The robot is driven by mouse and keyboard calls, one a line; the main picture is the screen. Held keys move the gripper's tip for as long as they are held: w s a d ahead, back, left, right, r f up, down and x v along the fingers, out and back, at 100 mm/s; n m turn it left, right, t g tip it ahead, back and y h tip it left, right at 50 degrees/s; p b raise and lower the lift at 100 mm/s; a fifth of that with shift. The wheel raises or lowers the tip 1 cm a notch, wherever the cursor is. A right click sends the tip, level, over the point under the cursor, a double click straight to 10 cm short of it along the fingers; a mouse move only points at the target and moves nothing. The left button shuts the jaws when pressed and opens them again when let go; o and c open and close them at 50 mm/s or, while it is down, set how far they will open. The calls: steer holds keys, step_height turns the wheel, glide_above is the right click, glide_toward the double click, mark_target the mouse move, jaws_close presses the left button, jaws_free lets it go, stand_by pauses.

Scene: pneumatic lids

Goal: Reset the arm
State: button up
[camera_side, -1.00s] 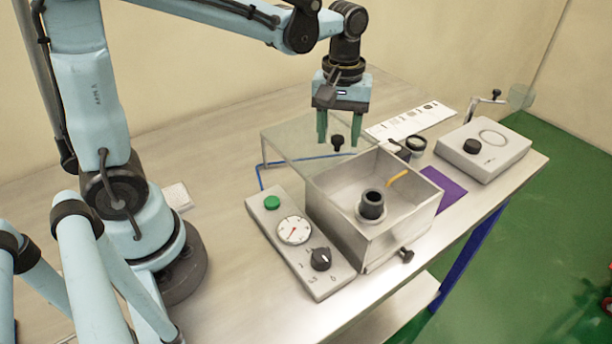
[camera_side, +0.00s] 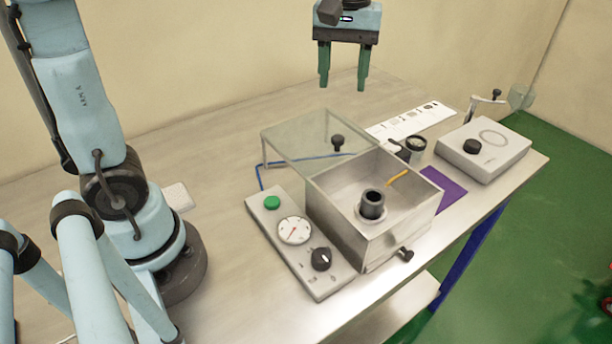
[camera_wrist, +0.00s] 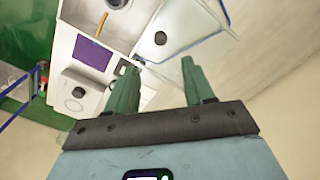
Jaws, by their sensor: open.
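My gripper (camera_side: 343,84) hangs high above the back of the table in the side view, its green fingers apart and pointing down with nothing between them. In the wrist view, my gripper (camera_wrist: 160,85) shows the same two spread fingers, with the table equipment beyond them. Below it stands an open metal box (camera_side: 330,215) holding a dark cylinder (camera_side: 372,204) and a yellow piece (camera_side: 398,178). A clear lid (camera_side: 300,138) with a black knob (camera_side: 338,141) lies to the left of the box opening. My gripper is well clear of all of these.
To the right are a purple mat (camera_side: 450,190), a small round container (camera_side: 415,145), a white sheet (camera_side: 432,115) and a grey unit (camera_side: 500,155). The left tabletop is mostly free.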

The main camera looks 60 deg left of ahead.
steer(key=shift+r, duration=0.4)
steer(key=s+f+m+t, duration=0.2)
steer(key=f, duration=0.1)
steer(key=s+f+m+t, duration=0.2)
steer(key=f+m, duration=0.1)
steer(key=s+a+f+m+t, duration=0.1)
steer(key=s+f+m+t, duration=0.1)
steer(key=s+f+m, duration=0.1)
steer(key=shift+s+f+t, duration=0.1)
steer(key=shift+f+t, duration=0.1)
steer(key=shift+t, duration=0.1)
steer(key=shift+s+a+f+m+t, duration=0.1)
steer(key=shift+s+f+m+t, duration=0.15)
steer(key=shift+f+m, duration=0.2)
steer(key=shift+w, duration=0.1)
